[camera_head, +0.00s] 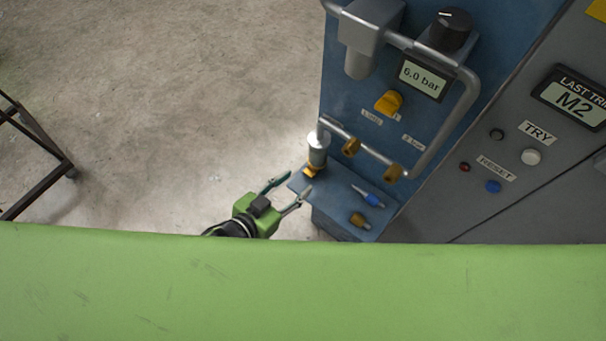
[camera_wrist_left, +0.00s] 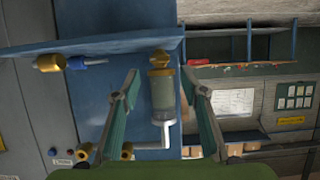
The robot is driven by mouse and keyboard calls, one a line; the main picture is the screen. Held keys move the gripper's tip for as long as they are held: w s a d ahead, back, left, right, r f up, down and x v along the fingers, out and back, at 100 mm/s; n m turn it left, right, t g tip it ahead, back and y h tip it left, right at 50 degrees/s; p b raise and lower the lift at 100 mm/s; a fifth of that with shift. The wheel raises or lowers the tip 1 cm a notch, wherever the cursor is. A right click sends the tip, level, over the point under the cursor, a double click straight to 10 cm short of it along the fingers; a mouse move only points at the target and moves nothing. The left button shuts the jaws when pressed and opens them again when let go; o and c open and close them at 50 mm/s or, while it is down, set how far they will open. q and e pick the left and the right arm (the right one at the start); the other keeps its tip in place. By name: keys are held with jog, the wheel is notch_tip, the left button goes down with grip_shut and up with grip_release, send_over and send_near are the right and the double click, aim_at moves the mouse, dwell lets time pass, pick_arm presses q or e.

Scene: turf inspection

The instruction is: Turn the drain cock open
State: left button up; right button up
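A grey cylinder (camera_head: 318,148) hangs at the end of a pipe on the blue panel, with a small yellow cock (camera_head: 309,171) at its lower end. In the left wrist view the cylinder (camera_wrist_left: 162,97) appears upside down, with its brass-coloured end (camera_wrist_left: 159,58) up. My left gripper (camera_head: 296,184) is open and empty, just left of and below the cock in the head view. In the wrist view its two fingers stand either side of the cylinder, apart from it. I cannot tell how far the cock is turned. My right gripper is not in view.
The blue panel carries a yellow knob (camera_head: 389,103), a 6.0 bar display (camera_head: 424,78), a black dial (camera_head: 450,30) and bent pipes. A blue shelf (camera_head: 335,190) below holds a blue fitting (camera_head: 368,197) and a brass fitting (camera_head: 360,220).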

aim_at(310, 172)
pick_arm(q)
jog(key=shift+x, duration=2.35)
jog(key=shift+r, duration=0.1)
jog(key=c, duration=1.1)
